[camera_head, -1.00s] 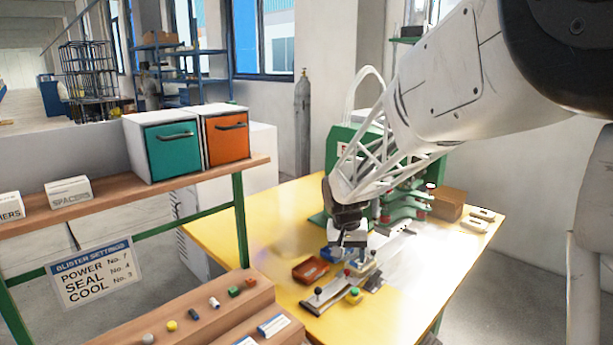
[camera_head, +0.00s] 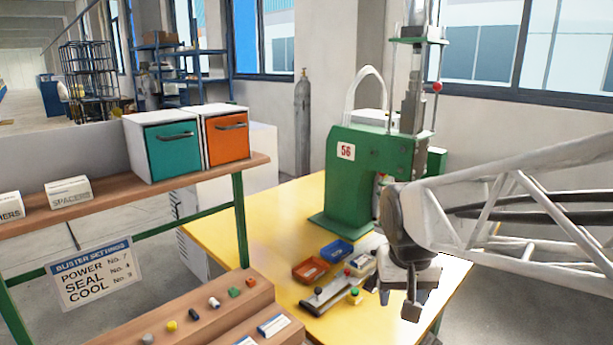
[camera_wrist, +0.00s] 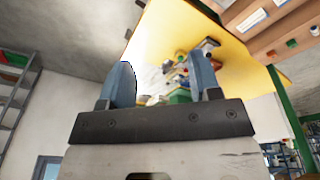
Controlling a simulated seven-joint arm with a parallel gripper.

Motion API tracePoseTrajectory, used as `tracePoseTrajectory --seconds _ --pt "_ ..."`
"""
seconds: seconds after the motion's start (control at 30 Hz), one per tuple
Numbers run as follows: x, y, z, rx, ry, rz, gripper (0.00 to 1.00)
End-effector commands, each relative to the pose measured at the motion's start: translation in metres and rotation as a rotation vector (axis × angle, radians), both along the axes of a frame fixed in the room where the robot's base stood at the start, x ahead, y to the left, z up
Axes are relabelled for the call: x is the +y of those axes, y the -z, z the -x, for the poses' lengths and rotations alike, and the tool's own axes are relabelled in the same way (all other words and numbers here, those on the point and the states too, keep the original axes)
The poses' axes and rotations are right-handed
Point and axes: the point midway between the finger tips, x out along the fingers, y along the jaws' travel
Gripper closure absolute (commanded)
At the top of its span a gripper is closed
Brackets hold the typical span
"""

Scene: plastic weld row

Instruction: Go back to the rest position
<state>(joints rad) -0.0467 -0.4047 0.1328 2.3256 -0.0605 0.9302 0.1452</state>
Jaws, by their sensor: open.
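My gripper (camera_head: 402,296) hangs at the right front of the yellow table (camera_head: 285,215) in the head view, clear of the things on it. In the wrist view my gripper (camera_wrist: 163,88) shows two blue-grey fingers set wide apart. Nothing is visible held between them; the table and its fixtures show beyond. A green press marked 56 (camera_head: 345,151) stands on the table behind my gripper. My arm hides part of the press and the table's right side.
A red tray (camera_head: 311,270), a blue tray (camera_head: 338,250) and a small lever fixture (camera_head: 330,297) sit on the table, left of my gripper. A wooden shelf (camera_head: 80,206) with a teal bin (camera_head: 171,150) and an orange bin (camera_head: 226,138) stands at the left.

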Motion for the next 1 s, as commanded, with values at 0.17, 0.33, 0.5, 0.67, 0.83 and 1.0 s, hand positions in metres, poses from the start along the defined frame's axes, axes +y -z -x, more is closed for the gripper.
tracePoseTrajectory --seconds 0.17,0.33,0.5,0.67,0.83,1.0 --pt "-0.007 -0.001 0.043 -0.023 -0.013 -0.009 0.43" --pt "-0.011 0.003 0.082 -0.043 -0.027 -0.014 0.43" --pt "-0.014 0.008 0.112 -0.060 -0.039 -0.019 0.43" --pt "-0.015 0.011 0.127 -0.069 -0.047 -0.021 0.43" --pt "-0.015 0.013 0.131 -0.070 -0.049 -0.022 0.43" --pt "-0.015 0.013 0.131 -0.070 -0.049 -0.022 0.43"
